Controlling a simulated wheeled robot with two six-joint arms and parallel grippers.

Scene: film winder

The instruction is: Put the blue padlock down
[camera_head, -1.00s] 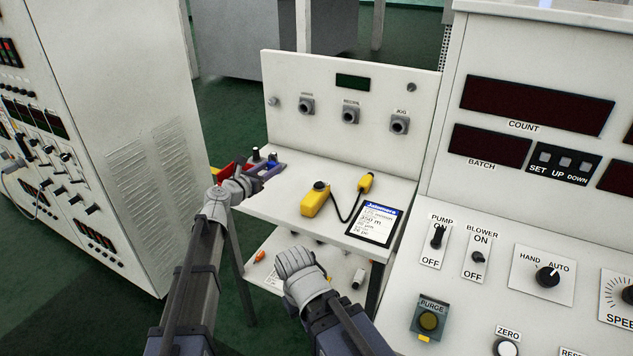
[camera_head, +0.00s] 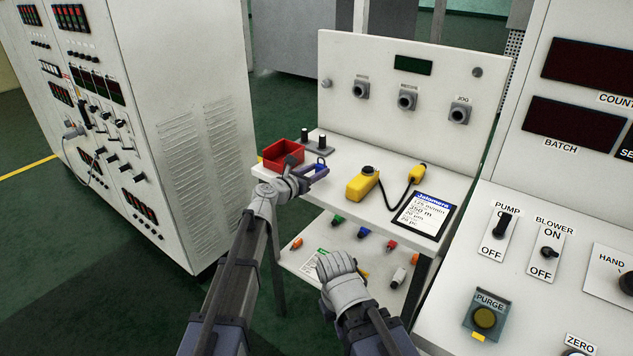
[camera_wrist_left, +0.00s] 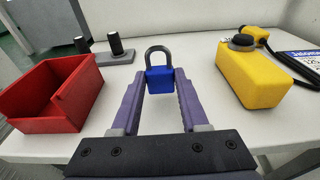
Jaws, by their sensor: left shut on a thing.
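The blue padlock (camera_wrist_left: 160,80) has a dark shackle and sits upright between the fingertips of my left gripper (camera_wrist_left: 160,88) in the left wrist view. My left gripper (camera_head: 312,172) is shut on it, over the left part of the white bench top (camera_head: 337,190). In the head view the padlock is small and partly hidden by the gripper. I cannot tell whether its underside touches the bench. My right gripper (camera_head: 338,266) is lower, in front of the lower shelf, and its fingers are hidden behind the wrist.
A red bin (camera_wrist_left: 55,92) stands left of the padlock, with a grey base with two black posts (camera_wrist_left: 108,52) behind. A yellow pendant (camera_wrist_left: 252,75) lies to the right, near a label card (camera_head: 422,212). The lower shelf (camera_head: 293,262) holds several small coloured items.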

